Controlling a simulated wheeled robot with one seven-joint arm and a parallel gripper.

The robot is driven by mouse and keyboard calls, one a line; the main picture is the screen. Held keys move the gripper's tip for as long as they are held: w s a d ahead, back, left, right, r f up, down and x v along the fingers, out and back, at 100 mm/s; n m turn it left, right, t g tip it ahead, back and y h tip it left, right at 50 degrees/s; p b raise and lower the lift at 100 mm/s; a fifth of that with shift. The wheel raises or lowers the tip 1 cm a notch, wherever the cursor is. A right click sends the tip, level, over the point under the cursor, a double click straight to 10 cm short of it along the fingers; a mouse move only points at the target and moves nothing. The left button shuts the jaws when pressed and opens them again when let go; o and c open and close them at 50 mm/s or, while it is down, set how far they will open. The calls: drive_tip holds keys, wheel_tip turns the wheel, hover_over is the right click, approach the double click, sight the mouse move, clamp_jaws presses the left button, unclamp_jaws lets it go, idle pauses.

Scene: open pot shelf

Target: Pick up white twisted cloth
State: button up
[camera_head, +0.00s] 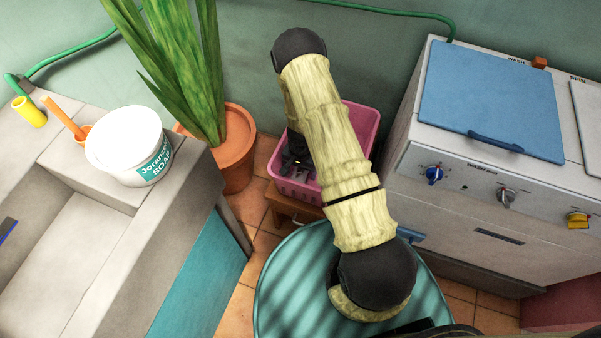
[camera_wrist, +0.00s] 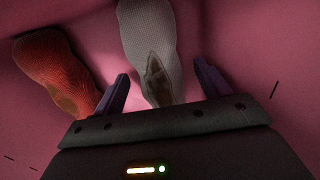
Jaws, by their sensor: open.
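A whitish woven cloth (camera_wrist: 148,32) with a brown patch lies in the pink basket (camera_head: 364,122) in the wrist view. It looks long and narrow and runs between my gripper's fingers toward the palm. My gripper (camera_wrist: 160,70) is open, with one dark finger on each side of the cloth. The near end of the cloth is hidden by the gripper body. I cannot tell whether the fingers touch it. In the head view my gripper (camera_head: 295,158) reaches down into the basket, and my arm hides much of the inside.
A red-orange cloth (camera_wrist: 52,65) lies left of the left finger. The basket stands on a small wooden stool (camera_head: 284,202) between a potted plant (camera_head: 236,155) and a washing machine (camera_head: 480,190). A round teal striped top (camera_head: 290,285) is in front, below my arm.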

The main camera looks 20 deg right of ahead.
sight(301, 170)
drive_tip(key=c, duration=1.2)
drive_tip(key=shift+o, duration=0.2)
wheel_tip(301, 170, up, 18)
drive_tip(key=p, duration=0.4)
drive_tip(key=shift+r, duration=0.1)
